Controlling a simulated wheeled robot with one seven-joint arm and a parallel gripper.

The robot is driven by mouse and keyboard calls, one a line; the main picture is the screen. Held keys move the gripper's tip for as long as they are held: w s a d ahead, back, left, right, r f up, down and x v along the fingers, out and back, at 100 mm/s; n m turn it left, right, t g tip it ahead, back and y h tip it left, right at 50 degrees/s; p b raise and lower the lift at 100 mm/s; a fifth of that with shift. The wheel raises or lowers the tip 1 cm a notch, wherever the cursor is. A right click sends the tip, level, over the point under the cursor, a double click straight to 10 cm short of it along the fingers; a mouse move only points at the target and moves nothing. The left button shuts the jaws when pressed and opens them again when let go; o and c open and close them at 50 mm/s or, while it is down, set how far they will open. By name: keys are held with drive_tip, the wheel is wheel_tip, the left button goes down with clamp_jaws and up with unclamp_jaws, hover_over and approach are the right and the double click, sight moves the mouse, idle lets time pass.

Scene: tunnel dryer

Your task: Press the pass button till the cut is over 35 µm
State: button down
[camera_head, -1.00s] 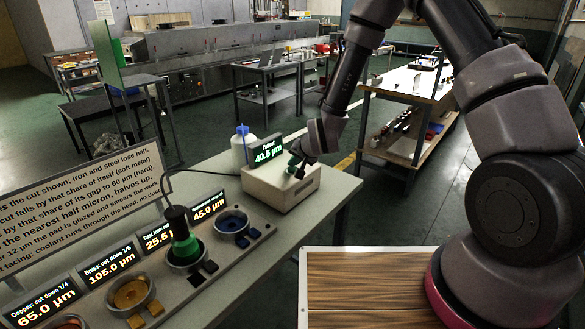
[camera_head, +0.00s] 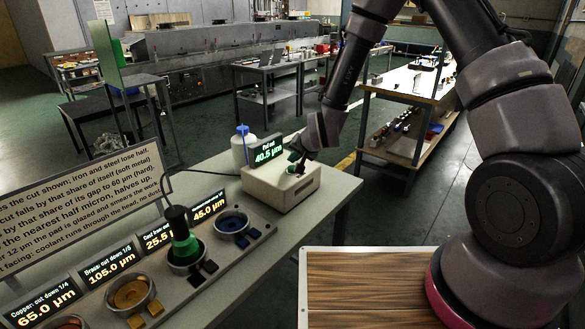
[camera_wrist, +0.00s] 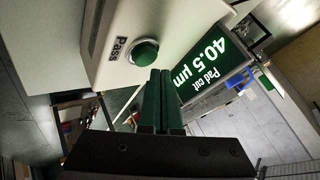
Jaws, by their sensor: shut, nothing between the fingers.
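The white box (camera_head: 270,188) stands on the bench, with a green round pass button (camera_wrist: 144,52) on its face beside the word "Pass". A dark display (camera_head: 268,150) behind the box reads "Pad cut 40.5 µm"; it also shows upside down in the wrist view (camera_wrist: 207,65). My gripper (camera_wrist: 163,74) is shut and empty. Its fingertips are just beside the button in the wrist view; I cannot tell whether they touch it. In the head view my gripper (camera_head: 297,160) is over the top of the box.
A rack in front holds several round cups with displays reading 65.0, 105.0, 25.5 and 45.0 µm. A green cylinder with a black top (camera_head: 182,240) stands in one cup. A white bottle (camera_head: 243,148) stands behind the box. A text board (camera_head: 85,215) stands at the left.

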drive_tip(key=shift+r, duration=2.5)
drive_tip(key=s+d+r+h, duration=0.1)
drive_tip(key=s+d+r, duration=0.2)
drive_tip(key=d+r, duration=0.65)
drive_tip(key=s+d+r+h, duration=0.1)
drive_tip(key=s+d+r, duration=0.35)
drive_tip(key=r, duration=0.85)
drive_tip(key=s+d+r, duration=0.4)
drive_tip(key=s+d, duration=0.2)
drive_tip(key=s, duration=0.3)
drive_tip(key=s+d+r+g, duration=0.1)
drive_tip(key=s+d+r, duration=0.4)
drive_tip(key=s, duration=0.4)
drive_tip(key=shift+s+d+m, duration=0.2)
drive_tip(key=shift+d+m, duration=0.2)
drive_tip(key=shift+d, duration=0.45)
